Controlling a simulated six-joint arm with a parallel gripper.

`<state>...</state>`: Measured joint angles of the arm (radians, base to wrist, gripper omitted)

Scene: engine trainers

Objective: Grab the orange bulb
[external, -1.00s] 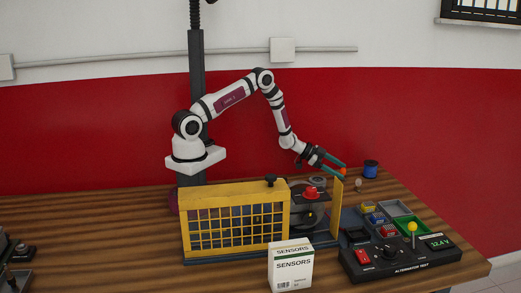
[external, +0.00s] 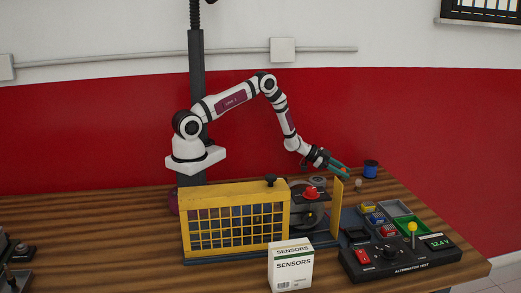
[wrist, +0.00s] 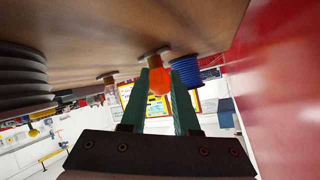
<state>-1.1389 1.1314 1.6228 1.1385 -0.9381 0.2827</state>
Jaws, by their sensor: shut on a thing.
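The orange bulb (wrist: 160,82) sits between the two green fingers of my gripper (wrist: 162,72) in the wrist view. That view is upside down, with the wooden table at the top. The bulb's base meets or nearly meets the table; I cannot tell whether there is a gap. My gripper (external: 345,172) is shut on the bulb.
A blue spool (external: 371,169) stands close by on the right; it also shows in the wrist view (wrist: 187,72). A small clear bulb (wrist: 110,86) stands on the other side. The yellow guard (external: 338,207), coloured bins (external: 411,225) and alternator test box (external: 400,255) are in front.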

